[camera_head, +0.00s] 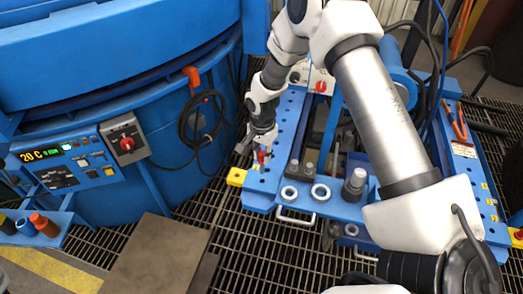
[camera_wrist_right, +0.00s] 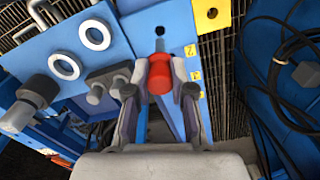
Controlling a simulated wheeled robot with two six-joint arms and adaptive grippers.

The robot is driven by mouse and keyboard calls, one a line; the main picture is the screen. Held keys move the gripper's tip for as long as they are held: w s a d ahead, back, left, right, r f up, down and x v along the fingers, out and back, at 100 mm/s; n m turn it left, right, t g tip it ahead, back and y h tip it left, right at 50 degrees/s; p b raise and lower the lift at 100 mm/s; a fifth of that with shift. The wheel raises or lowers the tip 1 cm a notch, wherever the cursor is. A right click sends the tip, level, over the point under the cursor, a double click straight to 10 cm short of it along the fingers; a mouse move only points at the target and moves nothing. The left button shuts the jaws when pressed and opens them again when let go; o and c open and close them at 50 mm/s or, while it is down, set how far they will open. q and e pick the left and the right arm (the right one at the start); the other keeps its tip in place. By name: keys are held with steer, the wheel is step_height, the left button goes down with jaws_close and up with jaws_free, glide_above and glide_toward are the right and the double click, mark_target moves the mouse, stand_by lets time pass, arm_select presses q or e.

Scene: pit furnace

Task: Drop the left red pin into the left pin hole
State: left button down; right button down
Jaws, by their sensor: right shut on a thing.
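The red pin (camera_wrist_right: 160,73) is between the two fingers of my right gripper (camera_wrist_right: 160,88) in the wrist view, and the gripper is shut on it. In the head view the right gripper (camera_head: 262,148) is low over the left blue beam (camera_head: 258,200) of the frame, with the red pin (camera_head: 262,157) showing at its fingertips. A dark hole (camera_wrist_right: 160,31) shows in the blue beam just beyond the pin in the wrist view. The pin's lower end is hidden, so I cannot tell whether it touches the beam. My left gripper is not in view.
A yellow block (camera_head: 237,177) sticks out left of the beam. Two pale rings (camera_head: 305,192) and a dark knobbed post (camera_head: 354,185) stand on the front crossbar. The blue furnace with its control panel (camera_head: 63,160) is at left. Dark cables (camera_head: 202,117) hang on the furnace wall.

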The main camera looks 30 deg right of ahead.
mark_target(262, 172)
step_height(262, 172, down, 3)
steer(key=shift+d+r+b, duration=0.1)
steer(key=shift+b, duration=0.95)
step_height(262, 172, down, 4)
steer(key=b, duration=0.4)
steer(key=shift+r, duration=0.1)
steer(key=shift+f+b, duration=0.35)
steer(key=shift+f, duration=1.05)
steer(key=c, duration=0.9)
jaws_free()
step_height(262, 172, up, 12)
steer(key=shift+r, duration=0.1)
